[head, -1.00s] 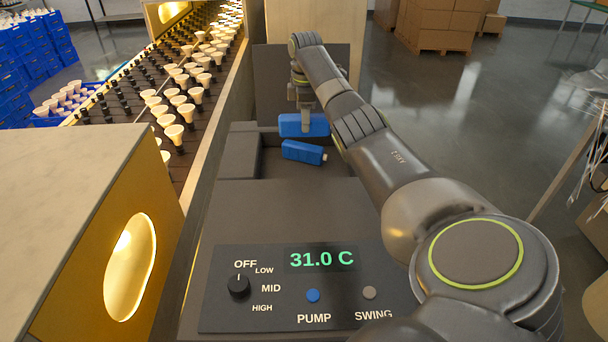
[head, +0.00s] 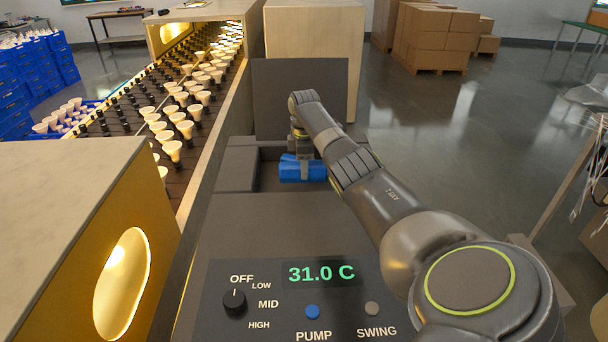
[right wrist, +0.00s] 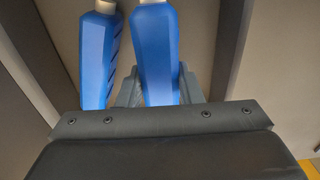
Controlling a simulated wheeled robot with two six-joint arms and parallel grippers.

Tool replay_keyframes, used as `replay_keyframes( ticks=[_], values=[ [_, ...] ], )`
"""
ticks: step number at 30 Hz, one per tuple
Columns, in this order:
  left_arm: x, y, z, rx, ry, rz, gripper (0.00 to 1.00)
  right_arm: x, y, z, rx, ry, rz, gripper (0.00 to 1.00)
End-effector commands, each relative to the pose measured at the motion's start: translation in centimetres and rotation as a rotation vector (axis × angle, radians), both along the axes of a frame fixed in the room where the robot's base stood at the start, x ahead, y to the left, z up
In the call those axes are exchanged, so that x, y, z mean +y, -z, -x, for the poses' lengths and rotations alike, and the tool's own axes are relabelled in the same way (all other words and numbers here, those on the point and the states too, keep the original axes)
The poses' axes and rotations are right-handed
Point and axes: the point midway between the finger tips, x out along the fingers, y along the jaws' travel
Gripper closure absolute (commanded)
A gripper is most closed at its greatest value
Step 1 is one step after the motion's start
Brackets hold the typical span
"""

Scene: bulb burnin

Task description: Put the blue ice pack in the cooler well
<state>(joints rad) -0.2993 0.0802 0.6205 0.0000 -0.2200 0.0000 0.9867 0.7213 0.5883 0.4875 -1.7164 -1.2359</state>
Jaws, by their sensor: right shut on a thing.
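Two blue ice packs show close together in the cooler well (head: 267,177) in the head view. My right gripper (head: 305,171) reaches down into the well and is shut on one blue ice pack (head: 290,174). The other blue pack (head: 287,158) shows just behind it, mostly hidden. In the right wrist view the held pack (right wrist: 157,55) stands between the fingers, and the other pack (right wrist: 97,60) lies beside it on the left, with a narrow gap between them. Whether the held pack touches the well floor cannot be told. My left gripper is not in view.
A control panel (head: 290,300) with knob and buttons reads 31.0 C in front of the well. A raised grey block (head: 238,165) borders the well on the left. A dark upright panel (head: 300,95) stands behind. A bulb conveyor (head: 185,120) runs along the left.

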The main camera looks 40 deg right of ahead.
Motion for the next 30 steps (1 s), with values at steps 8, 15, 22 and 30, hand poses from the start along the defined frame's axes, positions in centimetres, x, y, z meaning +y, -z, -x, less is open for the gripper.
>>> replay_keyframes(
  ticks=[8,15,22,30],
  values=[
    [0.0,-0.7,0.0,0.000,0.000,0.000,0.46,0.0,3.2,0.0,0.001,0.000,0.000,1.00],
    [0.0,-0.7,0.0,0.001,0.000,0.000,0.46,0.0,3.6,0.0,-0.002,-0.001,0.001,1.00],
    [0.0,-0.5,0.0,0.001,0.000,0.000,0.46,0.0,4.0,0.0,0.001,0.000,0.001,0.62],
    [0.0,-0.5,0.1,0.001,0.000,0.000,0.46,0.0,3.9,0.0,0.001,0.000,0.000,0.46]
  ],
)
